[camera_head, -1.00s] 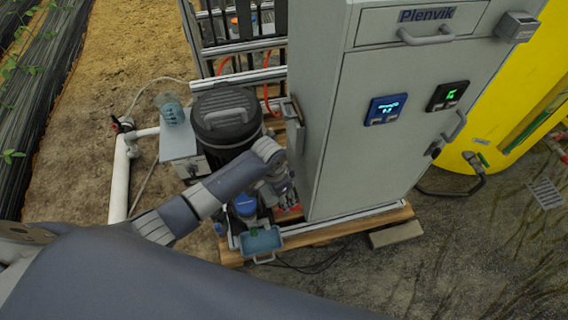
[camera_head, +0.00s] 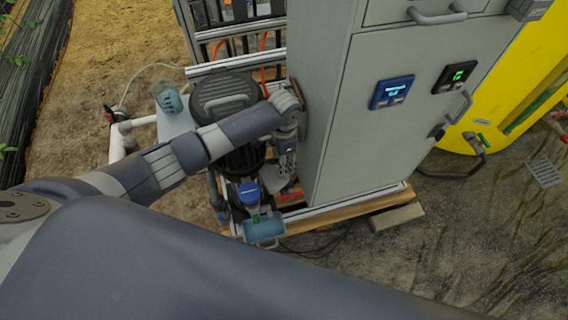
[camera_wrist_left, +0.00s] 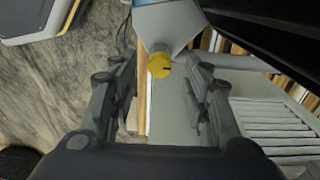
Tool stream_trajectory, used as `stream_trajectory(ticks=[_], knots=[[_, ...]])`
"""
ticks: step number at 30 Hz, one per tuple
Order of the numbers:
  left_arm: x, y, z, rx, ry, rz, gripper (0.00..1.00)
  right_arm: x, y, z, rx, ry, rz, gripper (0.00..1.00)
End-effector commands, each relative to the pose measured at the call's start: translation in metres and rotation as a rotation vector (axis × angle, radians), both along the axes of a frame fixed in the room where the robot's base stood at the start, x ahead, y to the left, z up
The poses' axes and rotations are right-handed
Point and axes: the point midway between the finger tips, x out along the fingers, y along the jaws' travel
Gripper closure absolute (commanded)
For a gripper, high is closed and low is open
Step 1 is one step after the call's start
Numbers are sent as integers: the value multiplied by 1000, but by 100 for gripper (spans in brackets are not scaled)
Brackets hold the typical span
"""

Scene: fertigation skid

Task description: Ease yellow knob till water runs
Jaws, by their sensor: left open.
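The yellow knob (camera_wrist_left: 159,65) shows in the left wrist view, round with a small dark mark, on a pale grey box-like body (camera_wrist_left: 168,28). My left gripper (camera_wrist_left: 160,78) is open, and the knob appears between its two fingers in the picture. The fingers do not touch it, and I cannot tell the remaining distance. In the head view my left gripper (camera_head: 287,158) points down beside the grey cabinet's (camera_head: 350,110) left side. The knob cannot be made out there. No running water is visible. My right gripper is not in view.
A black lidded drum (camera_head: 225,98) stands left of my left gripper. A blue-topped fitting (camera_head: 248,192) and a light-blue tray (camera_head: 263,230) are below it. A beaker (camera_head: 168,100) stands near the white pipe. A yellow tank (camera_head: 520,90) is at the right.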

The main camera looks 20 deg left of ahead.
Motion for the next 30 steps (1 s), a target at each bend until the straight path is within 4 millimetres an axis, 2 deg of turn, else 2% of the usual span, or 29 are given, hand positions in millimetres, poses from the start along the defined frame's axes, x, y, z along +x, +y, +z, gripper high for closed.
stream_trajectory(ticks=[1, 6, 16, 17, 21, 23, 30], knots=[[-1, -1, -9, 1, 3, 1, 56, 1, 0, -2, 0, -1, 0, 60], [0, 0, -25, -1, 0, 0, 56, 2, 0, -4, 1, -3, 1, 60], [0, 0, -28, -1, -1, 0, 56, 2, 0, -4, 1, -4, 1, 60], [0, 0, -28, -1, -1, 0, 58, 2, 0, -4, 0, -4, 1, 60], [0, 0, -28, -1, -1, 0, 90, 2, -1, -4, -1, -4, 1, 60], [0, 0, -28, -1, -1, 0, 100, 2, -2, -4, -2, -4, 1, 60], [0, -1, -28, -1, 0, 8, 100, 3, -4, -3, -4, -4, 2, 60]])
